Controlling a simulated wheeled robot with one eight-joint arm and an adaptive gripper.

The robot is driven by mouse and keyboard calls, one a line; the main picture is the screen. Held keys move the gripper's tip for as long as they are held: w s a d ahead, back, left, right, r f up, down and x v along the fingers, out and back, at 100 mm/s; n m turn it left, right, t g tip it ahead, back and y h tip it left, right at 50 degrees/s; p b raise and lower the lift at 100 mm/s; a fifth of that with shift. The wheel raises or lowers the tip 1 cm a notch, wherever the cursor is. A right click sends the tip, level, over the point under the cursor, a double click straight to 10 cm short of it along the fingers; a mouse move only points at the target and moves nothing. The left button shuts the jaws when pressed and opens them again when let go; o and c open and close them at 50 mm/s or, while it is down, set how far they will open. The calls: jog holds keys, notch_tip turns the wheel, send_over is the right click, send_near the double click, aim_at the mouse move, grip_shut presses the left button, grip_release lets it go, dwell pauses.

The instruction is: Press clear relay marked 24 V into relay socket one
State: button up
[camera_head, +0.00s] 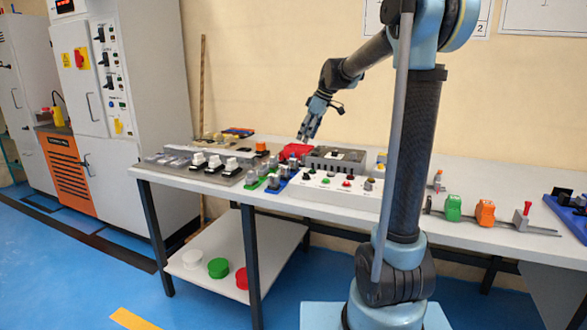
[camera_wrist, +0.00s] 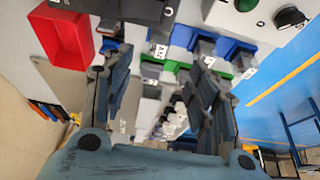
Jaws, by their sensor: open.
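My gripper (camera_head: 306,134) is open and empty, pointing down above the back half of the table, close to the red tray. In the wrist view its two fingers (camera_wrist: 158,65) stand apart with nothing held between them. Green and blue bases (camera_head: 271,181) with grey block-shaped parts on them stand at the table's front edge, below and left of my gripper. In the wrist view, a blue base (camera_wrist: 180,37) and a green base (camera_wrist: 152,70) lie beyond the fingertips, with small white labels beside them. I cannot read 24 V or a socket number, nor tell which part is the clear relay.
A red tray (camera_head: 294,151) and a grey box (camera_head: 335,159) stand behind a white button panel (camera_head: 336,188). White-topped parts (camera_head: 214,162) stand to the left. Green and orange clamps (camera_head: 453,208) sit on a rail to the right. Much of the tabletop at front is crowded.

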aim_at(295, 159)
jog(key=x, duration=0.9)
jog(key=shift+a, duration=0.15)
jog(key=shift+w+x, duration=0.2)
jog(key=shift+x, duration=2.25)
jog(key=shift+a, duration=0.15)
jog(key=shift+c, duration=0.5)
jog(key=c, duration=1.1)
